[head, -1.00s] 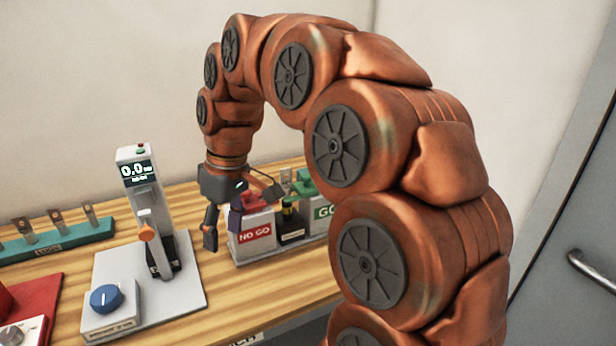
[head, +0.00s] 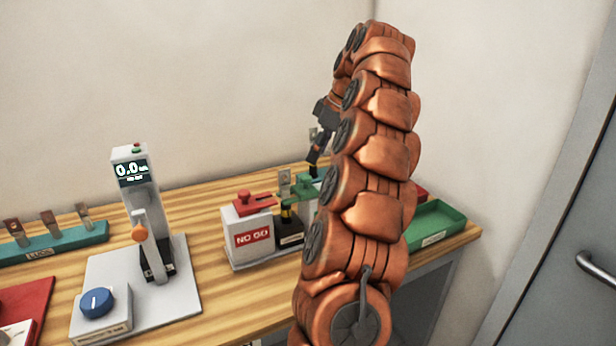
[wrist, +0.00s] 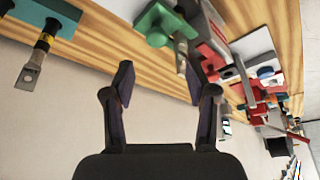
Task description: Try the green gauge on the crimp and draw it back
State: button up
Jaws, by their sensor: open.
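The green gauge (head: 306,186) rests on a pale block beside the NO GO block, partly hidden by my arm in the head view. A green piece that looks like it shows at the top of the wrist view (wrist: 158,24). The crimp (head: 287,208), with a yellow-and-black band and an upright flat lug (head: 285,180), stands in a dark holder between the blocks. My gripper (head: 317,157) is behind and above the green gauge. In the wrist view its two fingers (wrist: 160,82) are apart with nothing between them.
The red gauge sits on the NO GO block (head: 246,250). The tester (head: 140,190) with its lever and blue knob (head: 97,303) stands left. A teal lug rack (head: 60,242) is at the far left. A green tray (head: 435,222) lies right of my arm, near the bench edge.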

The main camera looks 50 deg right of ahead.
aim_at(307, 177)
jog(key=shift+d+p+x, duration=0.15)
jog(key=shift+p+x, duration=0.3)
jog(key=shift+x, duration=1.45)
jog(key=shift+d+p+x, duration=0.1)
jog(key=shift+p+x, duration=0.3)
jog(key=shift+x, duration=1.5)
jog(key=shift+f, duration=0.1)
grip_shut()
